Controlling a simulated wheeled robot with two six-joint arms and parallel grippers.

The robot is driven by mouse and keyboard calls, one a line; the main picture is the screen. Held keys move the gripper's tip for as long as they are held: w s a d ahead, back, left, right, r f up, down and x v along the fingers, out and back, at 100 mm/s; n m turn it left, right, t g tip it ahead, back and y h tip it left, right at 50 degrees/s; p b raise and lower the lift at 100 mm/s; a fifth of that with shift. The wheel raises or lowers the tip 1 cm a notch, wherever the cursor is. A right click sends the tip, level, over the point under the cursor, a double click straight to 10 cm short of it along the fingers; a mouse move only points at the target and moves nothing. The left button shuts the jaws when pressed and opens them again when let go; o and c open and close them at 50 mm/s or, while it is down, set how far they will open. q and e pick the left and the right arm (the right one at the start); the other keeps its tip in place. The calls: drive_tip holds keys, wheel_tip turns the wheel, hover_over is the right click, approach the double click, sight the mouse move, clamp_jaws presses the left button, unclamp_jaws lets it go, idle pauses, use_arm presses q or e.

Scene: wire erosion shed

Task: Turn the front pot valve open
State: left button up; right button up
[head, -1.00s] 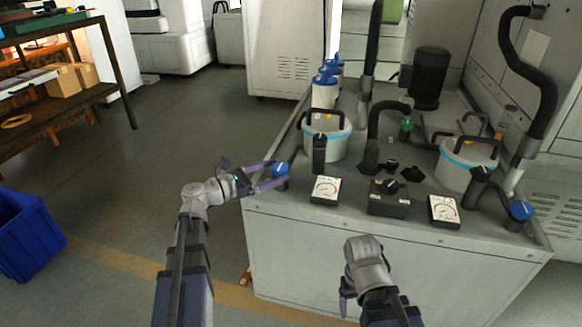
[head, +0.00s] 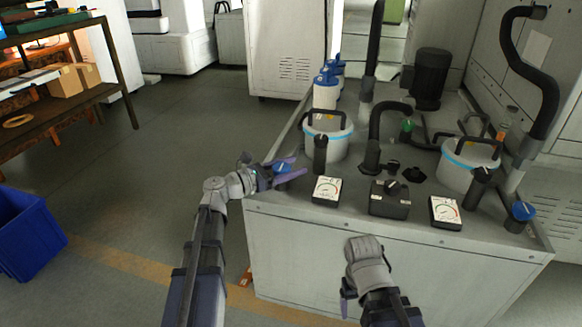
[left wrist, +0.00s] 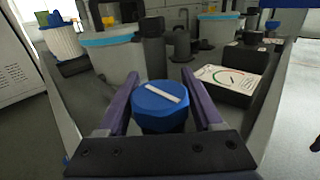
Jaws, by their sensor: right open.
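A blue valve knob (head: 282,168) with a white bar on top stands at the left front corner of the machine top. In the left wrist view the knob (left wrist: 161,108) sits between the purple fingers of my left gripper (left wrist: 163,95), its white bar lying slantwise. The fingers are apart, one on each side, with narrow gaps showing. My left gripper also shows in the head view (head: 286,172). A second blue knob (head: 523,211) is at the right front corner. My right gripper (head: 346,297) hangs open and empty before the machine's front panel.
Two white pots with blue bands stand on the top, left (head: 330,138) and right (head: 468,165). A gauge (head: 326,190), a black switch box (head: 389,199) and another gauge (head: 445,212) line the front edge. A blue bin (head: 25,235) is on the floor at left.

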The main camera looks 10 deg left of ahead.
sight(277, 164)
use_arm(q)
drive_tip(key=c, duration=0.9)
